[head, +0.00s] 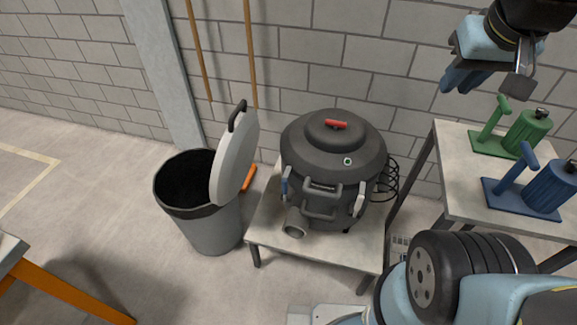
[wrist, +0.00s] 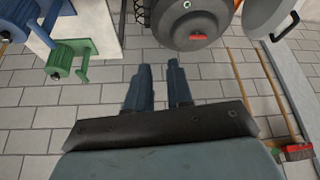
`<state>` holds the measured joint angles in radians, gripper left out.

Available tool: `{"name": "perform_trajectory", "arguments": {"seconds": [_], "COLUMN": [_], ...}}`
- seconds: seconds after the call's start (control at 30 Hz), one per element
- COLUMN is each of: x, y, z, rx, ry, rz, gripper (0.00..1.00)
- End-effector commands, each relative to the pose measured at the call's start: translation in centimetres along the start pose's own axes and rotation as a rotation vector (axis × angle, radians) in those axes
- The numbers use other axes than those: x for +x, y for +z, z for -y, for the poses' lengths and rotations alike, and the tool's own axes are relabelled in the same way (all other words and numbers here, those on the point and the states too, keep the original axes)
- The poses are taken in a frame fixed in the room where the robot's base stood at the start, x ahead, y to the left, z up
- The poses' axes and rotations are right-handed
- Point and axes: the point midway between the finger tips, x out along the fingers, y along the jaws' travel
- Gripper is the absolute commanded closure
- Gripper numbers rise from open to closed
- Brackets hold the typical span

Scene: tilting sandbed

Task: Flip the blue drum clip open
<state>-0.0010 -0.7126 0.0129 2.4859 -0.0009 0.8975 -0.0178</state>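A dark grey drum (head: 333,160) with a domed lid and red top handle stands on a low table; part of it shows at the top of the wrist view (wrist: 190,14). The blue clip (head: 286,184) sits upright against the drum's left side, under the lid rim; I cannot tell whether it is latched. It does not show in the wrist view. A pale grey clip (head: 360,200) is on the drum's right side. My gripper (head: 455,84) is high at the upper right, well away from the drum. Its two blue fingers (wrist: 158,82) are apart with nothing between them.
A grey bin (head: 212,222) with its lid tilted up stands left of the drum. A green clamp-like device (head: 520,133) and a blue one (head: 530,190) sit on the right table. A hose port (head: 295,228) and bars project from the drum's front. Poles lean on the wall.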

Motion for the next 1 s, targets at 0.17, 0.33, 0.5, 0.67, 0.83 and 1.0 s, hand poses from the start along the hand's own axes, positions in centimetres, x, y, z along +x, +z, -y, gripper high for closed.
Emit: {"name": "perform_trajectory", "arguments": {"seconds": [0.17,0.33,0.5,0.67,0.83,1.0], "x": [1.7,3.7,5.9,8.2,10.8,13.6], "y": [-1.9,-3.7,-5.4,-6.7,-7.9,-8.8], "z": [1.0,2.1,3.4,4.8,6.3,7.9], "rx": [-0.074,-0.154,-0.235,-0.309,-0.388,-0.466], "ry": [0.003,0.0,-0.01,-0.025,-0.048,-0.076], "rz": [0.054,0.105,0.157,0.205,0.254,0.301], "gripper": [0.97,1.0,1.0,1.0,1.0,1.0]}}
